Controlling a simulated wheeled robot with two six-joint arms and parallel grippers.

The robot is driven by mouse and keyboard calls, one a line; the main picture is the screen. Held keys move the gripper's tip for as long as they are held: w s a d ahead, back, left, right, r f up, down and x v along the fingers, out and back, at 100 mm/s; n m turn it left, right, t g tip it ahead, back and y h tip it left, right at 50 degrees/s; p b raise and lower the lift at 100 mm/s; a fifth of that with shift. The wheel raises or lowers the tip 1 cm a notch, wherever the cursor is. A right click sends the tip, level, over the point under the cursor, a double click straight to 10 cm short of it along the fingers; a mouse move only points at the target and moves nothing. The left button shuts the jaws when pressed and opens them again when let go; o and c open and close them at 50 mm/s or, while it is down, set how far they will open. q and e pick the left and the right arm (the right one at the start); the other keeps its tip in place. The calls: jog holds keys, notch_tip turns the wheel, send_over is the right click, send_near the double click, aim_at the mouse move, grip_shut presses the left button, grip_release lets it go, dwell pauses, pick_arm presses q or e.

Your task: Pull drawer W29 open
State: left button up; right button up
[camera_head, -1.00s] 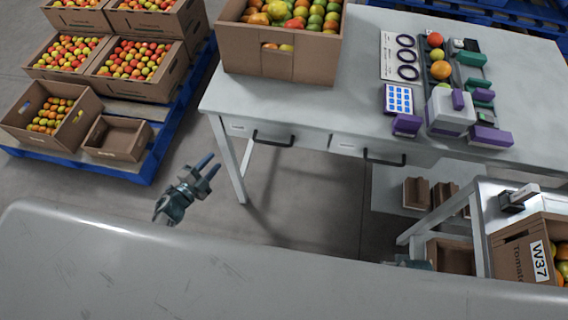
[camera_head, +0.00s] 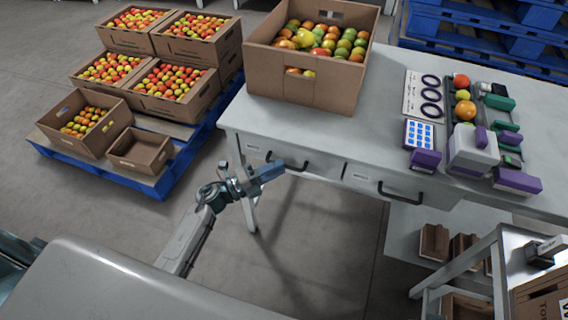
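Two drawers sit under the front edge of the grey table, the left drawer (camera_head: 325,169) and the right drawer (camera_head: 362,177). Each has a dark bar handle and a small pale label too small to read, so I cannot tell which is W29. Both fronts look flush with the table. My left gripper (camera_head: 270,173) is at the left drawer's handle (camera_head: 301,168), its fingertips overlapping the handle's lower side in the picture. I cannot tell whether they touch it. The fingers line up edge-on, so their opening is hidden. My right gripper is not in view.
A blue pallet (camera_head: 120,182) with tomato crates is at left. A small side table (camera_head: 520,238) stands at lower right. Floor before the drawers is clear.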

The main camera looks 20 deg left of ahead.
pick_arm(q)
jog(key=shift+x, duration=1.4)
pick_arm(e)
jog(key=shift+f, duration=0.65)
pick_arm(q)
grip_shut()
jog(key=shift+s, duration=0.1)
